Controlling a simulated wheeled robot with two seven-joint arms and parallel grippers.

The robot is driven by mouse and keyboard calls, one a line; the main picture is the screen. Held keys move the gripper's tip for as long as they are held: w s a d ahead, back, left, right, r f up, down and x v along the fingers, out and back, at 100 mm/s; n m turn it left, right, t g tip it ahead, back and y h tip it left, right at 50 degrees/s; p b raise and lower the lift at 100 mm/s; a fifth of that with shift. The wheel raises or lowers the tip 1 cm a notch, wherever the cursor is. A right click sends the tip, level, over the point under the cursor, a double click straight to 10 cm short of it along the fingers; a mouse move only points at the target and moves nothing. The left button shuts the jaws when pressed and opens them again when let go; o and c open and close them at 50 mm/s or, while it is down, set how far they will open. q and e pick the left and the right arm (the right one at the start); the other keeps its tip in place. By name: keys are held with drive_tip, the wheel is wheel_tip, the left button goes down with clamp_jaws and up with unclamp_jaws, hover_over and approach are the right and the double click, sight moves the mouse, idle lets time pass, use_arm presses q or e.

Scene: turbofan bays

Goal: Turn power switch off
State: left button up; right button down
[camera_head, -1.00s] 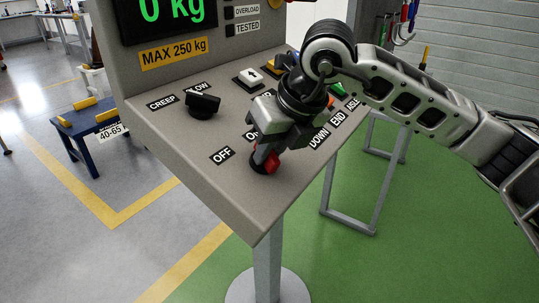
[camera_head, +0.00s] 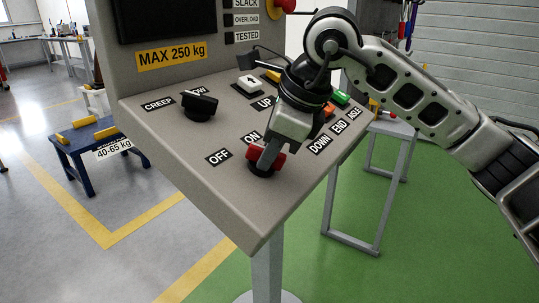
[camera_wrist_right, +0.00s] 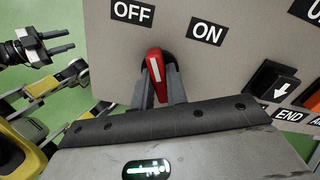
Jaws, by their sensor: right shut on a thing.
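The red power switch (camera_head: 279,161) is a rotary knob on a black base near the front corner of the sloping grey console. Its OFF label (camera_head: 218,157) and ON label (camera_head: 252,138) lie behind it. My right gripper (camera_head: 268,158) is shut on the knob from above, one finger hiding part of it. In the right wrist view the red knob (camera_wrist_right: 155,68) sits between both fingers, its white line tilted toward the OFF label (camera_wrist_right: 133,11). The display (camera_head: 165,18) is dark. My left gripper (camera_wrist_right: 62,40) shows in the right wrist view, fingers apart and empty.
A black CREEP/SLOW selector (camera_head: 199,104) stands left of the switch. UP (camera_head: 250,83) and DOWN buttons and a green button (camera_head: 340,97) lie behind my right gripper. A red stop button (camera_head: 284,5) is above. A blue stand (camera_head: 95,150) is on the left.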

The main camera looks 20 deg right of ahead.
drive_tip(key=shift+n, duration=0.8)
drive_tip(key=shift+r, duration=0.1)
drive_tip(key=c, duration=1.4)
unclamp_jaws()
drive_tip(key=shift+d+r, duration=0.1)
drive_tip(key=shift+r, duration=0.05)
drive_tip(key=p+v, duration=0.1)
drive_tip(key=v, duration=1.4)
drive_tip(key=shift+r, duration=0.25)
drive_tip(key=shift+s+d+f, duration=0.1)
drive_tip(key=shift+s, duration=0.1)
